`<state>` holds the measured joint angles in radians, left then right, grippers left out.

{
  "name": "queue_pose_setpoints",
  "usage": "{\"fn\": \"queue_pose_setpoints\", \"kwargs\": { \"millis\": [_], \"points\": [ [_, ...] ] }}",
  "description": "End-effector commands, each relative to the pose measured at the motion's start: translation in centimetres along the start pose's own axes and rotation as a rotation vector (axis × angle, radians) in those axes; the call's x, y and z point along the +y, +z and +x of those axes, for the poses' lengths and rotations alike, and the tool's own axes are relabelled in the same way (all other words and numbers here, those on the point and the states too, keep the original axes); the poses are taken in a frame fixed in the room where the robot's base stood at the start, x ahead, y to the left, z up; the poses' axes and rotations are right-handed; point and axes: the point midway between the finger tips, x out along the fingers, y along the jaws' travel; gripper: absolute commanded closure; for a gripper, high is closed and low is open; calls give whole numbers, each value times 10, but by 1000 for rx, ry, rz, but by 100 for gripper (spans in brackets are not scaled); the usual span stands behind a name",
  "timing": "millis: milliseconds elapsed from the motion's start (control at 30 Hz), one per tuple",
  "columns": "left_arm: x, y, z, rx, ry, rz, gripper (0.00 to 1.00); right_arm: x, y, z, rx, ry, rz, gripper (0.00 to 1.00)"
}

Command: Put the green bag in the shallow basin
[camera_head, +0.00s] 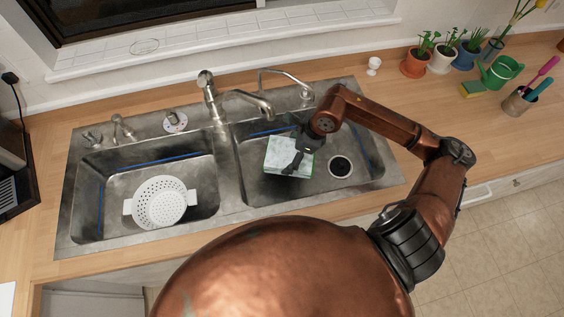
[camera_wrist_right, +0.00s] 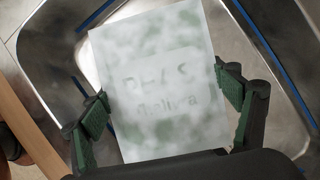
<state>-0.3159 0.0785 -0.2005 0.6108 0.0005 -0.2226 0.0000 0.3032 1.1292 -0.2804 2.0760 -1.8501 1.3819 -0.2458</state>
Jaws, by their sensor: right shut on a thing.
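The green bag (camera_head: 281,151) is a pale, boxy packet with blurry green patches and green edges. It is in the right sink basin (camera_head: 355,150) in the head view. My right gripper (camera_head: 296,160) is shut on it. In the right wrist view, the bag (camera_wrist_right: 160,70) stands between the two green-padded fingers of the gripper (camera_wrist_right: 165,112), its printed face toward the camera. I cannot tell whether the bag touches the basin floor. The left sink basin (camera_head: 115,190) is beside it, past a divider. My left gripper is not in view.
A white colander (camera_head: 160,203) sits in the left basin. The main faucet (camera_head: 215,100) and a thin spout (camera_head: 285,78) rise behind the basins. Potted plants (camera_head: 415,65), a green watering can (camera_head: 500,72) and a utensil cup (camera_head: 519,101) stand on the right counter.

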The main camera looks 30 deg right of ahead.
Motion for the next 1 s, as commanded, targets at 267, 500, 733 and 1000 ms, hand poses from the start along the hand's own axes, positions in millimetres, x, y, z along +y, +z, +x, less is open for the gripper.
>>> {"fn": "queue_pose_setpoints", "kwargs": {
  "millis": [267, 500, 733, 1000],
  "points": [
    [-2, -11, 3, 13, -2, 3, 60, 0, -23, 60, -3, 2, 1, 55],
    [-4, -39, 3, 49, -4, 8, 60, -1, -26, 78, -4, 1, -4, 55],
    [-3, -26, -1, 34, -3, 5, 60, 0, 9, 90, -9, 1, -7, 55],
    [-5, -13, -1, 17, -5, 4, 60, -1, 4, 103, -3, 0, -5, 55]
  ]
}}
